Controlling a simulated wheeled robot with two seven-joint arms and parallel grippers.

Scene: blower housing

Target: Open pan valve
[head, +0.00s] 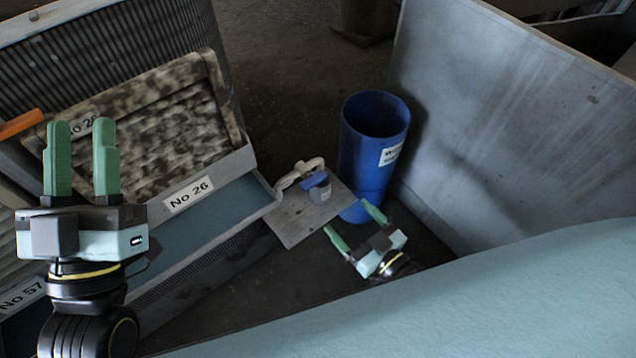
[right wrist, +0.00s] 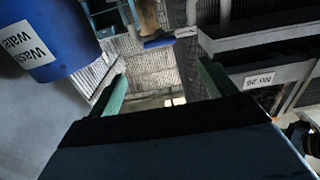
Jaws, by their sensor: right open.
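The pan valve shows in the head view as a small blue handle (head: 314,181) on a pale pipe (head: 298,172), just past the end of the tray. A grey cup-like piece (head: 321,194) sits right below the handle. In the right wrist view the blue handle (right wrist: 158,43) is at top centre, between and beyond my fingers. My right gripper (head: 348,217) is open and empty, nearer the camera than the valve and apart from it. It also shows in the right wrist view (right wrist: 160,80). My left gripper (head: 82,127) is open and empty, in front of the filter.
A blue waste bin (head: 365,172) stands just right of the valve, with a grey panel (head: 500,110) behind it. A flat grey plate (head: 297,221) lies under the valve. A dirty filter (head: 150,130) labelled No 26 leans left. A pale blue surface (head: 480,300) fills the lower right.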

